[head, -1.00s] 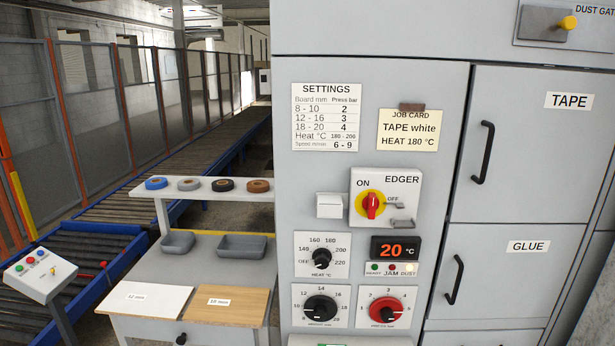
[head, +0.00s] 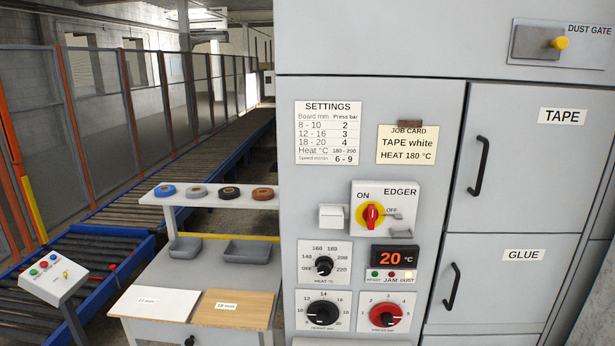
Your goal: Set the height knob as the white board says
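The white board (head: 157,305) lies on the table at the lower left. Its small label (head: 147,300) seems to read 12 mm, in small print. The height knob (head: 323,314) is the round black knob at the bottom left of the machine panel. Its white plate carries a dial with 10, 12, 14, 16, 18 and 20 readable. The lettering under it is too blurred to read surely, and I cannot tell surely which mark its pointer meets. My gripper is not in view.
The red pressure knob (head: 388,314) sits right of the height knob, the heat knob (head: 323,265) above it. The red edger switch (head: 373,215) is higher up. A brown board (head: 240,309) labelled 18 mm lies beside the white one.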

